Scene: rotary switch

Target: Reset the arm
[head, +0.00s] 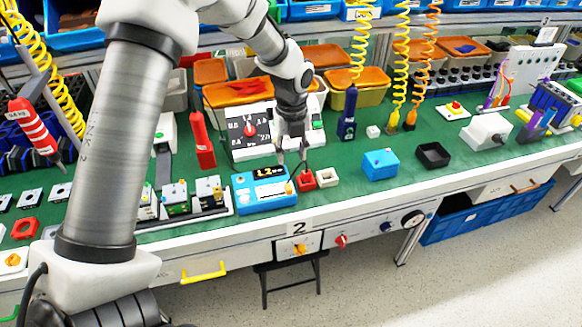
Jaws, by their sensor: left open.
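My left arm (120,140) comes in from the left and reaches over the bench. My left gripper (291,153) is open and points down. The wrist hides part of the panel's right side. More rotary knobs sit on the bench's front face: a yellow one (299,249) below the label 2 and a red one (341,240). My right gripper is not in view.
Coiled yellow hoses (361,40) hang at the back. Orange-topped bins (357,84) line the rear.

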